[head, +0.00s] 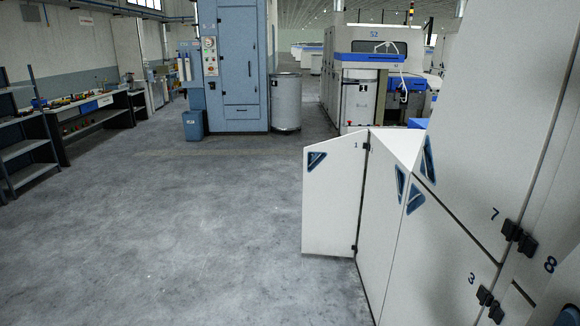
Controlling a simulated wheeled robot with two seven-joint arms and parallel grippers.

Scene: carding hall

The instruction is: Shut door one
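Door one (332,205) is a white panel marked "1" near its top right corner. It stands open, swung out to the left from the white machine casing (376,220). Black hinges (355,248) show along its right edge. A dark blue triangular recess (316,161) sits at its top left corner, on the free edge. Neither of my grippers is in view.
White doors marked 3 (438,250) and 7 (490,120) fill the right side and look shut. The grey floor (180,240) left of door one is clear. A blue cabinet (236,65), a metal drum (286,102) and shelves (95,115) stand farther back.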

